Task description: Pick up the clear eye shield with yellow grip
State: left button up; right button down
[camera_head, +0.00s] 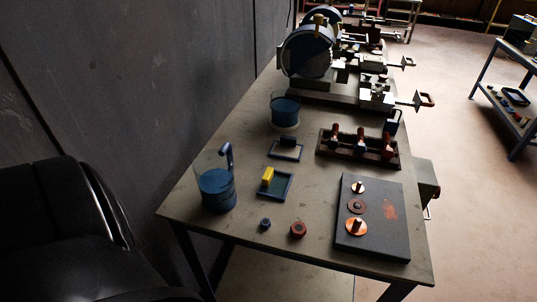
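The eye shield with the yellow grip (284,187) lies flat on the workbench, left of its middle. It looks like a small rectangular pane with a dark blue border, and its yellow block grip (267,177) stands at its left side. A similar pane with a dark grip (287,154) lies just behind it. Neither of my grippers shows in this view.
On the workbench (330,270) stand a blue canister (217,192), a blue cup (285,112), a rack with red-handled tools (358,147) and a dark plate with copper discs (372,228). Small blue (265,223) and red (298,229) knobs lie in front. Machinery fills the back.

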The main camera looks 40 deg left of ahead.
aim_at(275, 183)
jog(key=i+j+u, duration=0.1)
jog(key=u, duration=0.35)
jog(key=i+j+u, duration=0.1)
jog(key=u, duration=0.4)
jog(key=i+u, duration=0.2)
jog(key=u, duration=0.25)
jog(key=k+l+z, duration=0.25)
jog(key=z, duration=0.2)
jog(key=k+l+z, duration=0.3)
jog(key=z, duration=0.2)
